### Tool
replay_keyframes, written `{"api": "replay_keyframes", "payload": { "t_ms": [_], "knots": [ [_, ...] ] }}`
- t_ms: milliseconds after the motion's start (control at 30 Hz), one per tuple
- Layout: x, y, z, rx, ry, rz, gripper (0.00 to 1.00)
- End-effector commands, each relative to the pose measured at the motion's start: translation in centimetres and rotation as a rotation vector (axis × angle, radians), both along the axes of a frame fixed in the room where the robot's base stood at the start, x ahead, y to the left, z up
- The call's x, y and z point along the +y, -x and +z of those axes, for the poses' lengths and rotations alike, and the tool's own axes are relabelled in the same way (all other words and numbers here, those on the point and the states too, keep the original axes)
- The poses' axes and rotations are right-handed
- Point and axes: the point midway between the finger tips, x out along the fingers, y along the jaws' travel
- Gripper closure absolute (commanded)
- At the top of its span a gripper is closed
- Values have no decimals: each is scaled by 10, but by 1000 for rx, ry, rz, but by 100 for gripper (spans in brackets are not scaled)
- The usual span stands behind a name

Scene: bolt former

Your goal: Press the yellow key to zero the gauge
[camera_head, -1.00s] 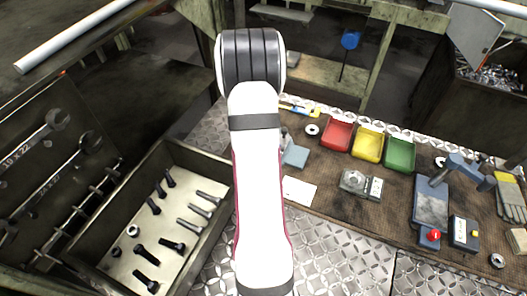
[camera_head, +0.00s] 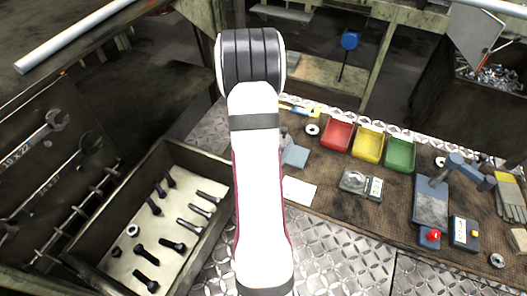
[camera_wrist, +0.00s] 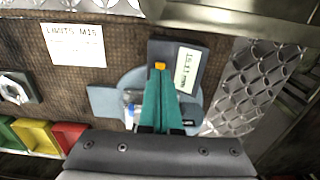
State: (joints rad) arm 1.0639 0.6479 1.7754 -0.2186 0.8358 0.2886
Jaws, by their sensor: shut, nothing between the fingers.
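In the wrist view, the gauge's dark readout box (camera_wrist: 182,52) has a pale display (camera_wrist: 186,69) with dark digits, too small to read surely. The small yellow key (camera_wrist: 160,66) sits on the box beside the display. My gripper (camera_wrist: 160,78), with teal fingers, is shut and empty. Its tips lie right at the key's near edge in the picture; I cannot tell whether they touch it. A blue-grey base (camera_wrist: 106,100) shows around the fingers. In the head view my arm hides the gripper and key; part of the blue-grey base (camera_head: 295,156) shows.
A paper card (camera_wrist: 75,45) lies beside the gauge. Red (camera_head: 338,134), yellow (camera_head: 369,145) and green (camera_head: 400,154) bins stand behind. A bolt tray (camera_head: 105,262) is at left. A stand (camera_head: 431,205) with a red button and another box (camera_head: 459,232) are at right.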

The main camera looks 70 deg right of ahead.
Motion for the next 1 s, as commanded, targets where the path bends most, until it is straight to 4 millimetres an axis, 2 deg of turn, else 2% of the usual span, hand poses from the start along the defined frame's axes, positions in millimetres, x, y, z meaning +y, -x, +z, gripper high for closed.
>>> {"api": "replay_keyframes", "payload": {
  "t_ms": [1000],
  "knots": [
    [0,0,-9,0,0,0,100]
  ]
}}
